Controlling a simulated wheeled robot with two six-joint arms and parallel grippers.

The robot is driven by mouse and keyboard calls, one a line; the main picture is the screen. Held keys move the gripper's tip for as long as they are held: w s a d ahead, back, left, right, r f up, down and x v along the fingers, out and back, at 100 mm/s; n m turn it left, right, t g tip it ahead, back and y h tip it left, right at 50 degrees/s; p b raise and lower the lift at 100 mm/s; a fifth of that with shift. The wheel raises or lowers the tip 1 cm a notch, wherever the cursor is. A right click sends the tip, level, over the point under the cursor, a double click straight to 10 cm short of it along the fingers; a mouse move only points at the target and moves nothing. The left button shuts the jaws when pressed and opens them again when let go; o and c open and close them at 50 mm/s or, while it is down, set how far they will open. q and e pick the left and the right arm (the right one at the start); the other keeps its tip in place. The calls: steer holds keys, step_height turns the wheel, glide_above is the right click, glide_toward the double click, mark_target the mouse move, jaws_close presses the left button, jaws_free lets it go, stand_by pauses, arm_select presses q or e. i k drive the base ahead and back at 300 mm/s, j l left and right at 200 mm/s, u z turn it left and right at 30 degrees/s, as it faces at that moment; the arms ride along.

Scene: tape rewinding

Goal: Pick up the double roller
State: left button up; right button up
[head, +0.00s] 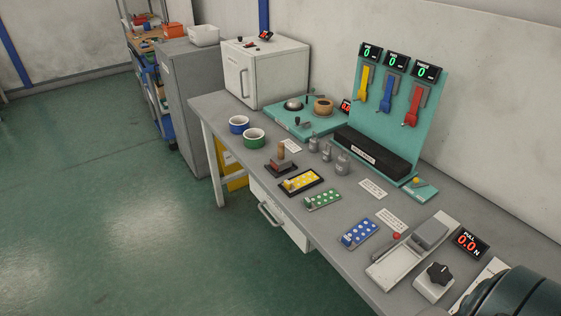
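No thing in the head view is clearly recognisable as a double roller. A teal board (292,127) at the back of the bench carries a brown ring-shaped roll (323,107) and a silver domed part (293,104). A wooden-handled tool (282,160) with a reddish base stands mid-bench near the front edge. A blue-sided round container (239,124) and a green-sided one (254,138) stand near the front left edge. Neither of my grippers is in view.
The grey bench (205,103) also holds yellow (301,182), green (322,199) and blue (360,233) studded blocks, several metal weights (343,163) and a teal gauge stand (420,130). A large dark rounded object (515,297) fills the bottom right corner. Open floor (100,200) lies left.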

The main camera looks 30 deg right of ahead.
mark_target(282, 160)
steer(key=i+j+z, duration=0.1)
steer(key=z, duration=0.3)
steer(key=i+j+z, duration=0.15)
steer(key=z, duration=0.3)
steer(key=i+j+z, duration=0.1)
steer(key=z, duration=0.3)
steer(key=j, duration=0.1)
